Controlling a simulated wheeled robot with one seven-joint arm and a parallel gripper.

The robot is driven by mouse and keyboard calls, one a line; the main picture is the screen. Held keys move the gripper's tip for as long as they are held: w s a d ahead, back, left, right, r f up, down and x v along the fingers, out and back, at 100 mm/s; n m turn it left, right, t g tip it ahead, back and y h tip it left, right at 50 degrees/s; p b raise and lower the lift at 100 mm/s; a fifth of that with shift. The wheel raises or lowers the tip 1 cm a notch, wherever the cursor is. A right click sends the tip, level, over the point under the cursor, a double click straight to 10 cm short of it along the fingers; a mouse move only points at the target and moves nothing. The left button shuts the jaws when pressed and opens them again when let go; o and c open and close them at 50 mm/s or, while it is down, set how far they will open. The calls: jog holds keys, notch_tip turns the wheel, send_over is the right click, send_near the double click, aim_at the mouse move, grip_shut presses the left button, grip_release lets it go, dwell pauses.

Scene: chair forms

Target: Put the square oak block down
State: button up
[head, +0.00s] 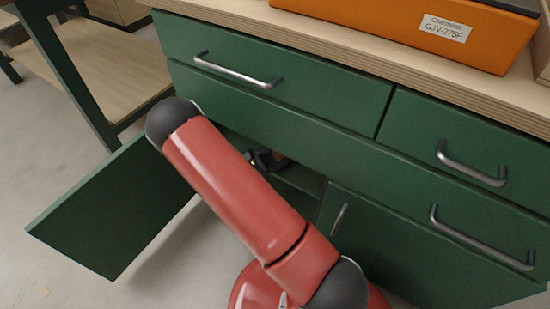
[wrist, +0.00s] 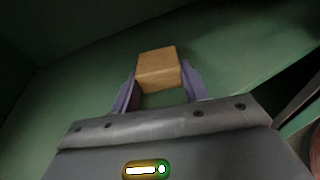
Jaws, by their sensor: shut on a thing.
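The square oak block (wrist: 158,62) is a light-brown wooden block in the wrist view, between the two purple-grey fingers of my gripper (wrist: 159,76). The fingers are shut on its left and right sides. Behind and below it is a green surface inside the cabinet. I cannot tell whether the block touches that surface. In the head view my gripper (head: 265,160) is a small dark shape inside the open cabinet compartment, mostly hidden by my red arm. The block is not clearly visible there.
The green cabinet (head: 290,75) has its left door (head: 115,210) swung open. Drawers with metal handles sit above the compartment. An orange case (head: 400,25) stands on the wooden worktop (head: 300,38). A dark-legged bench with a low wooden shelf (head: 105,70) stands left.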

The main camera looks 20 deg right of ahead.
jog(key=shift+f, duration=0.1)
jog(key=o, duration=1.1)
jog(key=shift+c, duration=0.2)
jog(key=shift+a, duration=0.2)
jog(key=v, duration=1.1)
jog(key=shift+a, duration=0.3)
jog(key=shift+s, duration=0.15)
